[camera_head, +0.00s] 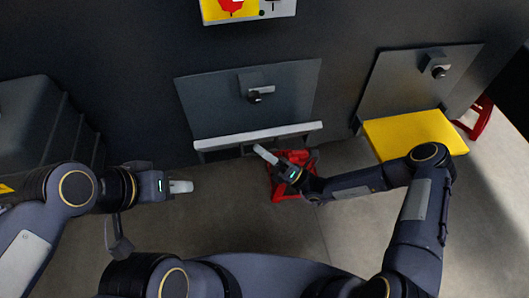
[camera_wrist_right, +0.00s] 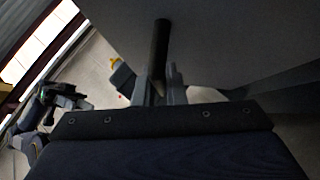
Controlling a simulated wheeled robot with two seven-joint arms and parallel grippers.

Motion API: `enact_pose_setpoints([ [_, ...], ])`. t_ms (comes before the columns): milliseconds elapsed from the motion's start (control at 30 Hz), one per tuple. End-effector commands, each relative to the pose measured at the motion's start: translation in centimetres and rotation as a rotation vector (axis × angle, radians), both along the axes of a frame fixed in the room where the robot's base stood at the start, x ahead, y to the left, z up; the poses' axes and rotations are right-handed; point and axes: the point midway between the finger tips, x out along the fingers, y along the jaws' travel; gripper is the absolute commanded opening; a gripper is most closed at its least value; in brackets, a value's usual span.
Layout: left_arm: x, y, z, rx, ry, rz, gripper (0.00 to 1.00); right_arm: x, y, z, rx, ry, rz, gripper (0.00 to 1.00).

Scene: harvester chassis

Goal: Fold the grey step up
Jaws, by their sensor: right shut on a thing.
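The grey step (camera_head: 258,136) shows in the head view as a narrow light strip along the foot of a dark grey panel (camera_head: 215,100), strongly tilted up. My right gripper (camera_head: 266,155) is just below the strip's front edge, right of its middle. In the right wrist view my right gripper (camera_wrist_right: 157,88) is shut on a dark round bar (camera_wrist_right: 161,45), beside a broad grey surface (camera_wrist_right: 235,40). A black latch (camera_head: 255,95) sits on the panel above the step. My left gripper (camera_head: 181,187) hangs empty over the floor at left; its finger gap cannot be made out.
A red stand (camera_head: 279,190) is on the floor beneath my right gripper. A yellow step (camera_head: 415,133) lies folded down at right, under a panel with another latch (camera_head: 438,70). A dark box (camera_head: 30,125) stands at left.

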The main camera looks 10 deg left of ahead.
Motion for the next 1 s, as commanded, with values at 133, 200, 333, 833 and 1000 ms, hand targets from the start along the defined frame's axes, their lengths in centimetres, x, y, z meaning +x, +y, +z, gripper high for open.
enact_pose_setpoints([
  [133,0.0,0.0,3.8,0.000,0.000,0.000,0.36,1.5,0.4,3.0,-0.033,0.127,-0.003,0.00],
  [200,0.0,0.0,4.9,0.000,0.000,0.000,0.36,2.2,0.6,3.5,-0.052,0.185,-0.004,0.00],
  [333,0.0,0.0,6.6,0.000,0.000,0.000,0.36,3.5,1.0,4.3,-0.087,0.286,-0.003,0.00],
  [833,0.0,0.0,9.8,0.000,0.000,0.000,0.36,6.5,2.0,5.1,-0.163,0.515,-0.002,0.00],
  [1000,0.0,0.0,9.9,0.000,0.000,0.000,0.36,6.8,2.1,5.1,-0.169,0.535,-0.003,0.00],
])
